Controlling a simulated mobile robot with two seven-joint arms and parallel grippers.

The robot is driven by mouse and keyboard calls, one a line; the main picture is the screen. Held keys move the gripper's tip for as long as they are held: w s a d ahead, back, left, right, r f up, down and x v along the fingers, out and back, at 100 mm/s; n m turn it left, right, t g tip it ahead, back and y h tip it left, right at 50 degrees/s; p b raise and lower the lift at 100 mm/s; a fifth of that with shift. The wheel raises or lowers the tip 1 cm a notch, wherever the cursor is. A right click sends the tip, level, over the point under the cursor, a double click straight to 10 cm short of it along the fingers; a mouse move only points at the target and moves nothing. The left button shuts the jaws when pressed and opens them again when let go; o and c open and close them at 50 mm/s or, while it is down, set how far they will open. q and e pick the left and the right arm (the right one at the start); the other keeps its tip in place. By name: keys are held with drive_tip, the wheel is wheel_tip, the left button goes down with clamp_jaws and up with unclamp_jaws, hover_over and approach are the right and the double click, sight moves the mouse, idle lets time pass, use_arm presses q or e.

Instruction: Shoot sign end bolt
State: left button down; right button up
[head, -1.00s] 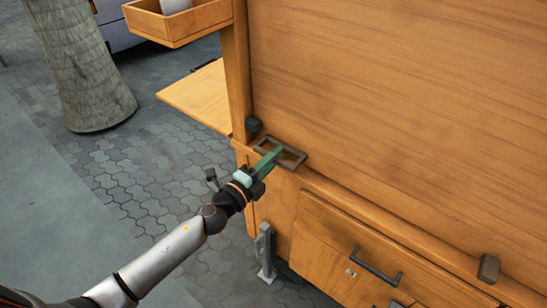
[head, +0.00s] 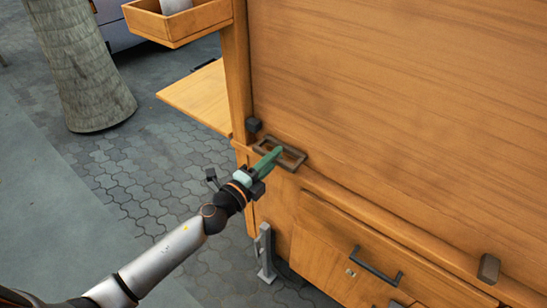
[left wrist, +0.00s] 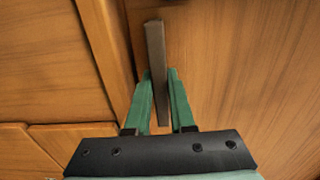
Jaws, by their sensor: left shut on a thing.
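A dark brown rectangular loop (head: 294,158), which looks like the bolt's handle, sits at the lower left corner of the large wooden panel (head: 400,110). My left gripper (head: 271,159) reaches it from the lower left, its green fingers over the loop. In the left wrist view the green fingers (left wrist: 160,76) stand on either side of a dark bar (left wrist: 155,45), shut on it. The bar runs on beyond the fingertips. The fingers hide part of the loop in the head view. My right gripper is not in view.
A dark block (head: 253,125) sits on the post just above the loop. A drawer with a dark handle (head: 377,268) lies below, and another dark block (head: 489,268) is at the right. A wooden shelf (head: 200,95) juts out left. The paving (head: 150,190) at left is open.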

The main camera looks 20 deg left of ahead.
sight(255, 151)
use_arm(q)
drive_tip(key=a, duration=0.1)
drive_tip(key=w+a, duration=0.1)
drive_tip(key=a, duration=0.1)
drive_tip(key=a+b, duration=0.1)
drive_tip(key=shift+w+a+f, duration=0.1)
drive_tip(key=shift+w+a, duration=0.1)
drive_tip(key=shift+w, duration=0.1)
drive_tip(key=shift+w+a, duration=0.1)
drive_tip(key=shift+a, duration=0.2)
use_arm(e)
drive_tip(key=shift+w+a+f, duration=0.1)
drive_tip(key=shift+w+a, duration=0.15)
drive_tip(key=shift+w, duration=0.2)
use_arm(q)
drive_tip(key=c, duration=0.8)
unclamp_jaws()
drive_tip(key=shift+a, duration=0.1)
drive_tip(key=shift+c, duration=0.2)
drive_tip(key=shift+o, duration=0.4)
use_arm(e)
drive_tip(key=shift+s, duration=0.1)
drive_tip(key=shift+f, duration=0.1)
